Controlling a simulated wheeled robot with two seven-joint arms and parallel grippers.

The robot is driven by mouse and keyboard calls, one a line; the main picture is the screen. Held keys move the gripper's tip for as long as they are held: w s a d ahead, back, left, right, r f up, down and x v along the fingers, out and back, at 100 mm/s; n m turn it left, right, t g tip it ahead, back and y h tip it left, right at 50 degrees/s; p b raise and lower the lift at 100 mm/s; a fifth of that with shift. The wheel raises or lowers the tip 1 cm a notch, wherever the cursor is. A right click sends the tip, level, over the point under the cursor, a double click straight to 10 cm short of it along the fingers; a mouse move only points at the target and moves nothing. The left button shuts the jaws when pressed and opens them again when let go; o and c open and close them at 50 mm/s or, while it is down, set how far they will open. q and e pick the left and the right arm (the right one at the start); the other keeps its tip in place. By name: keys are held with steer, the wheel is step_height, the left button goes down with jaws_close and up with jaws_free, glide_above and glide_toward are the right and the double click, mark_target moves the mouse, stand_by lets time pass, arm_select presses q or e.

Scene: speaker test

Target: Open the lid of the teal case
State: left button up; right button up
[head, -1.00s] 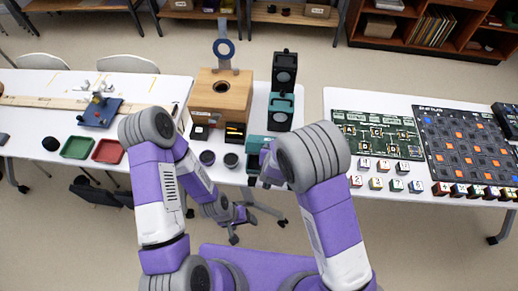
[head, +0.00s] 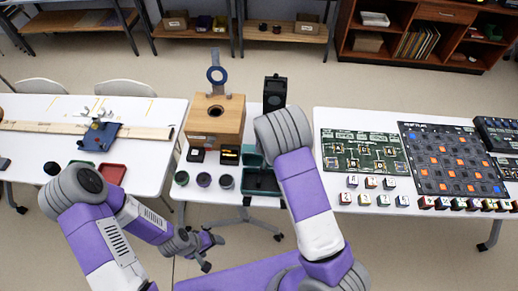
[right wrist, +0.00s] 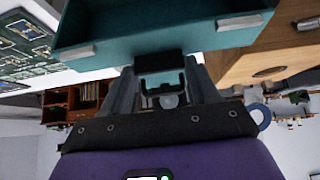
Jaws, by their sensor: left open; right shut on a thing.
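The teal case (head: 263,193) stands at the front of the middle table, its dark inside showing in the head view. Its teal lid (head: 252,160) is raised at the back, partly hidden by my right arm. In the right wrist view the lid (right wrist: 160,32) has two silver latch pieces and a black handle (right wrist: 160,62). My right gripper (right wrist: 164,80) is shut on this handle; the arm hides this gripper in the head view. My left gripper (head: 211,252) is open and empty, in front of the table, low and left of the case.
A wooden box (head: 206,124) with a round hole and a blue ring above it stands behind the case, to the left. A black device (head: 274,92) stands behind. Several dark round cups (head: 204,180) sit left of the case. A green circuit board (head: 362,150) lies on the right table.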

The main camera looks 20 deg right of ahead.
steer(key=shift+w+d+r, duration=0.2)
steer(key=shift+w+d, duration=0.1)
steer(key=shift+w, duration=0.4)
steer(key=o, duration=1.3)
steer(key=shift+c, duration=0.2)
steer(key=shift+o, duration=1.2)
steer(key=shift+f, duration=0.1)
steer(key=shift+s, duration=0.1)
steer(key=shift+a, duration=0.1)
steer(key=v, duration=0.7)
steer(key=shift+s+p, duration=0.2)
steer(key=shift+p, duration=0.25)
